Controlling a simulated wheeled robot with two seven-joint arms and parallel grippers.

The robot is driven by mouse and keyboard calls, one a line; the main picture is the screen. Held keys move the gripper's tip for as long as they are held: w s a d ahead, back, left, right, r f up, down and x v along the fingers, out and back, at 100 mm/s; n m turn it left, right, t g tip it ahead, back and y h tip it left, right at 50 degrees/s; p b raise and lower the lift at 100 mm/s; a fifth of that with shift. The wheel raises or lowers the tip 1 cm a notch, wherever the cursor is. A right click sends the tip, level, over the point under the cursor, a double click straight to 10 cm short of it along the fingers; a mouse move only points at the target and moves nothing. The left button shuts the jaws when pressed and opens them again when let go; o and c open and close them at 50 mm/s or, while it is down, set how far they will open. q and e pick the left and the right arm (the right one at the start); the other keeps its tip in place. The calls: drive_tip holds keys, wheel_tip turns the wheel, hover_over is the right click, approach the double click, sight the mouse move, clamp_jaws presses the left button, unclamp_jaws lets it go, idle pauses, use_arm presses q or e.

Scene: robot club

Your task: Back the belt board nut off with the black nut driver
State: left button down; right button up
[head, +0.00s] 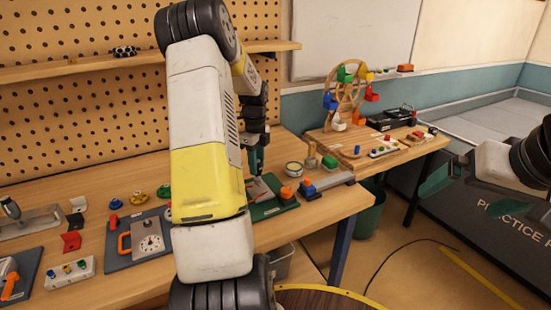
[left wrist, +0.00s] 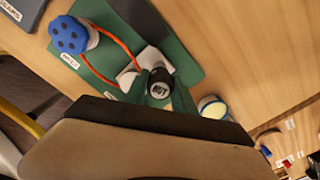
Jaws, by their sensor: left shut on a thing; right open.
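The green belt board (head: 272,208) lies on the workbench, partly hidden behind my left arm. In the left wrist view the board (left wrist: 190,62) carries a blue knob (left wrist: 70,35) with an orange belt (left wrist: 128,47) running from it toward a pale part. My left gripper (head: 254,162) is over the board, its teal fingers shut on the black nut driver (left wrist: 159,88), which the left wrist view shows end-on. The nut is not visible, and I cannot tell whether the driver touches it. My right gripper (head: 441,180) is open and empty, off to the right, away from the bench.
A white cup (head: 294,169) stands just behind the board. A grey gauge board (head: 122,257) is on the left. A wooden wheel model (head: 345,95) stands farther back. A green bin (head: 369,212) is on the floor.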

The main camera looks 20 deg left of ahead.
use_arm(q)
drive_tip(key=n, duration=0.8)
drive_tip(key=shift+n, duration=0.4)
drive_tip(key=c, duration=1)
unclamp_jaws()
drive_tip(key=m, duration=1.2)
drive_tip(key=shift+m, duration=0.4)
drive_tip(key=shift+c, duration=0.4)
